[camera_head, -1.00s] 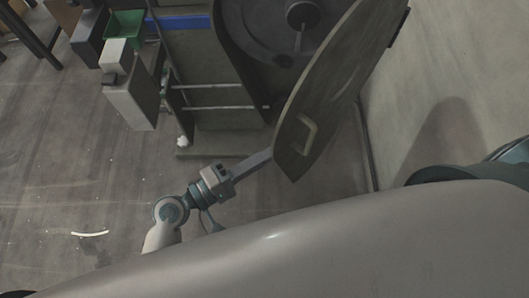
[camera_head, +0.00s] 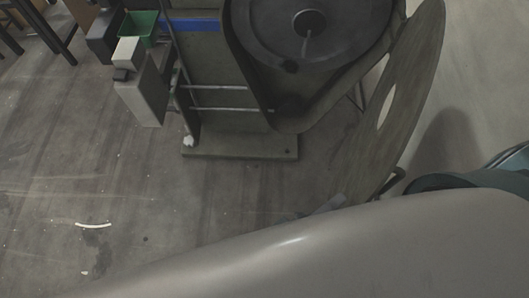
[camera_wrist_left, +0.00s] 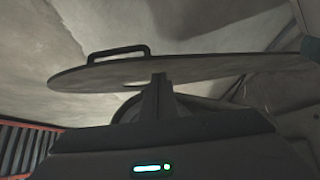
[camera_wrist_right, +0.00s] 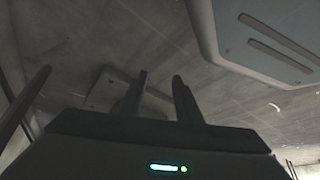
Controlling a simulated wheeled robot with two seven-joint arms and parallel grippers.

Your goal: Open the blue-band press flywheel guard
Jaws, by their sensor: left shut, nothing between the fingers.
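The blue-band press (camera_head: 215,75) shows in the head view, with its blue band (camera_head: 192,26) at the top. Its dark flywheel (camera_head: 265,28) is exposed. The flywheel guard (camera_head: 412,95), a thin rounded plate, stands swung out to the right. Its dark handle (camera_head: 392,183) is at the lower edge on the outer face. In the left wrist view, my left gripper (camera_wrist_left: 158,78) is shut and empty, its tips at the guard's near face (camera_wrist_left: 200,70), opposite the handle (camera_wrist_left: 118,53); contact is unclear. My right gripper (camera_wrist_right: 158,80) is open and empty.
A green bin (camera_head: 138,25) and a grey box (camera_head: 145,92) are at the press's left side. A pale wall (camera_head: 480,85) is close behind the guard on the right. My own body hides the bottom.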

